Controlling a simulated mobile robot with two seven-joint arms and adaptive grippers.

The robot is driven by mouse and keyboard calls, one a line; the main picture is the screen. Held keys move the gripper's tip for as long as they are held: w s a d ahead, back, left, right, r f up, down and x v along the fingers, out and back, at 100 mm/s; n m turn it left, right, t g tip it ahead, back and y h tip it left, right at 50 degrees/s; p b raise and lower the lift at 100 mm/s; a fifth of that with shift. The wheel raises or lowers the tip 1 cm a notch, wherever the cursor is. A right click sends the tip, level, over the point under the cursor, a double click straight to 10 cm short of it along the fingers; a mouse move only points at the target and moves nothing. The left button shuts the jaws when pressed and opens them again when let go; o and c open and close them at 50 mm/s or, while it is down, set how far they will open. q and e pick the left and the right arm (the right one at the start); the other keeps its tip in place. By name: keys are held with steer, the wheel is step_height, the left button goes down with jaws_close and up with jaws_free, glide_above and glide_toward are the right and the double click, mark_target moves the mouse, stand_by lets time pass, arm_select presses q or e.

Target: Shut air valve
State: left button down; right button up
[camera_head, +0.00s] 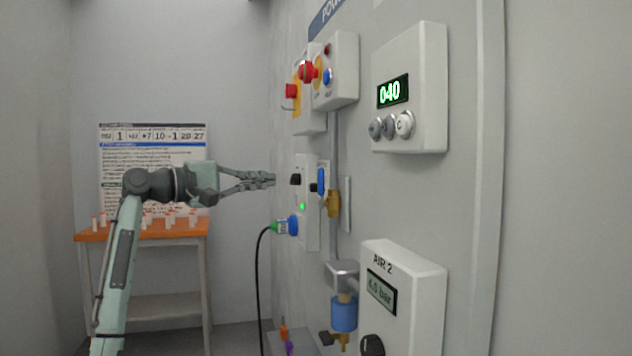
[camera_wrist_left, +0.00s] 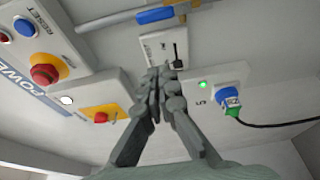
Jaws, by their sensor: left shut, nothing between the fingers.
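The air valve has a blue handle (camera_head: 322,183) standing upright beside a brass body (camera_head: 334,204) on a vertical grey pipe on the wall. The handle lies roughly in line with the pipe. The blue handle also shows at the top of the left wrist view (camera_wrist_left: 155,15), beyond the fingertips. My left gripper (camera_head: 270,180) is shut and empty, pointing right towards the wall, to the left of the valve and apart from it. In the left wrist view, its fingers (camera_wrist_left: 163,78) meet in front of a switch box with a black knob (camera_wrist_left: 178,54). My right gripper is not in view.
A switch box (camera_head: 307,225) with a green light and a plugged blue connector (camera_head: 290,225) is close to the gripper. Emergency-stop boxes (camera_head: 340,75) are above. An orange bench (camera_head: 145,236) stands at the back left.

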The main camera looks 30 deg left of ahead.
mark_target(321, 188)
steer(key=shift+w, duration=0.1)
arm_select(q)
steer(key=w+d+p, duration=0.2)
steer(key=w+d, duration=0.4)
steer(key=shift+w+d+p, duration=0.35)
steer(key=shift+w+p, duration=0.05)
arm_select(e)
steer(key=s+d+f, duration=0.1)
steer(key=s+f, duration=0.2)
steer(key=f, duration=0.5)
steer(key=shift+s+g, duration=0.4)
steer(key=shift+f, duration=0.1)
arm_select(q)
steer(key=shift+f, duration=0.1)
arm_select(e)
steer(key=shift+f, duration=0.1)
